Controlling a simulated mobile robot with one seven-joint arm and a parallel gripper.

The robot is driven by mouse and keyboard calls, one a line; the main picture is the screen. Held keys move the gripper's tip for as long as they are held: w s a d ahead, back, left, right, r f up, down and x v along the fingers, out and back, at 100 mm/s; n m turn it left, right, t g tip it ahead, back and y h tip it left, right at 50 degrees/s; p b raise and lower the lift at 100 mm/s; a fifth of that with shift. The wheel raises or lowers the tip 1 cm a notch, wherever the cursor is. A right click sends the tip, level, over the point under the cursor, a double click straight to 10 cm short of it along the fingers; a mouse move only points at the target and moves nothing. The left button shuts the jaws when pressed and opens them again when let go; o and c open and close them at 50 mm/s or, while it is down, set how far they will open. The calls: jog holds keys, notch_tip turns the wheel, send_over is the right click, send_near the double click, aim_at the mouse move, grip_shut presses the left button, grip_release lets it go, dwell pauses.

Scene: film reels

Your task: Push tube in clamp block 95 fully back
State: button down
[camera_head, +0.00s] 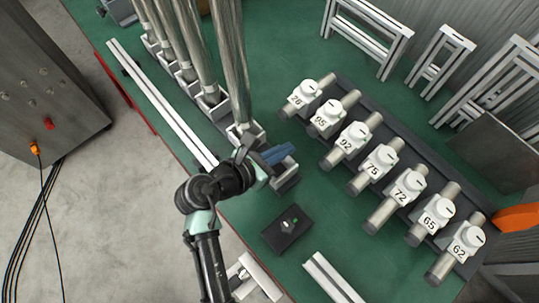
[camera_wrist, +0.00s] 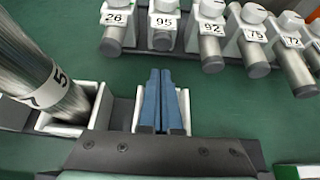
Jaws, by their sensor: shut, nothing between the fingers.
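Clamp block 95 (camera_head: 325,118) is a white block with a round knob, second from the far left end of a diagonal row. Its grey metal tube runs through it, with the front end (camera_head: 312,131) showing a little in front and the back end (camera_head: 351,97) behind. In the wrist view, block 95 (camera_wrist: 164,21) is at top centre and its dark tube end (camera_wrist: 162,42) faces me. My gripper (camera_head: 288,149) has blue fingers, closed together and empty. In the wrist view the fingertips (camera_wrist: 160,71) point toward that tube end, apart from it, above a white holder.
Neighbouring blocks 26 (camera_head: 303,94) and 92 (camera_head: 352,139) stand close on either side of 95. Large upright film tubes (camera_head: 232,65) stand left of my gripper. A dark box (camera_head: 287,229) lies on the green table. Green surface is clear before the blocks.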

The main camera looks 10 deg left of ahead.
aim_at(311, 129)
jog(key=shift+w+d+f, duration=0.2)
jog(key=shift+w+d, duration=0.6)
jog(key=shift+w, duration=0.3)
jog(key=shift+w+d+f, duration=0.15)
jog(key=shift+w+d, duration=0.6)
jog(key=shift+w, duration=0.3)
jog(key=shift+w+d+r+p, duration=0.15)
jog(key=shift+w+d+p, duration=0.6)
jog(key=shift+w, duration=0.3)
jog(key=shift+w+d, duration=0.35)
jog(key=shift+w, duration=0.05)
